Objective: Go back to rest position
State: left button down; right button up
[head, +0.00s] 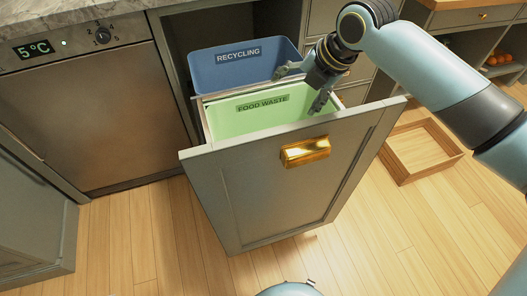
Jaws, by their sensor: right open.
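My right gripper (299,88) is open and appears empty. Its arm comes in from the upper right, and its fingers hang over the open pull-out drawer. One finger is near the back edge of the green food waste bin (240,119), and the other is over the bin's right side. The blue recycling bin (225,73) sits behind the green bin in the same drawer. Whether the fingers touch either bin is hard to tell. My left gripper is not in view.
The drawer front (285,190) with a brass handle (305,152) stands pulled out. An empty wooden crate (425,142) lies on the floor to the right. A dishwasher-like appliance (95,120) is on the left. The wooden floor (150,235) in front is clear.

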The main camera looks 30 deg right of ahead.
jog(key=v, duration=0.3)
dwell(0.4)
